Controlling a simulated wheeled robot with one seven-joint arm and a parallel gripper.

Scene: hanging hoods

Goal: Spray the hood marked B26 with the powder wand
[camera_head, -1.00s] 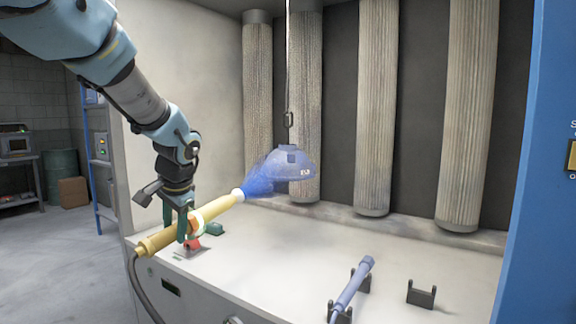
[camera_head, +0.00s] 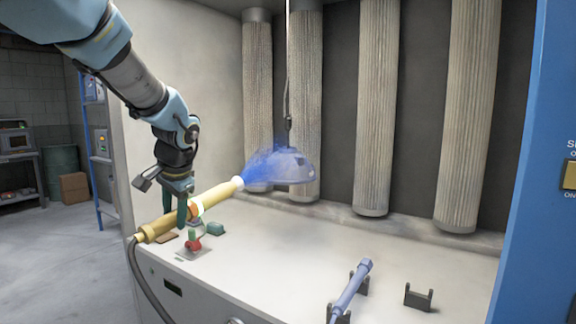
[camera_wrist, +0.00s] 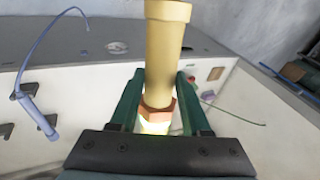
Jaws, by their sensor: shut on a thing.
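The yellow powder wand (camera_head: 213,199) is held by my gripper (camera_head: 184,216), which is shut around its body; in the wrist view the wand (camera_wrist: 165,45) stands between the green fingers (camera_wrist: 158,100). The wand's white nozzle points up and right, and a blue powder cloud (camera_head: 262,168) comes from it. The cloud meets the left side of the hanging hood (camera_head: 292,170), a pale blue-grey dome on a hook and line. Part of the hood's left side is veiled by powder. Its marking cannot be read in this view.
A second, blue-grey wand (camera_head: 350,288) lies on black brackets at the front of the booth floor. An empty black bracket (camera_head: 418,297) stands to its right. A red and green part (camera_head: 193,240) and a green block (camera_head: 210,228) sit below the held wand. Pleated filter columns (camera_head: 372,110) line the back.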

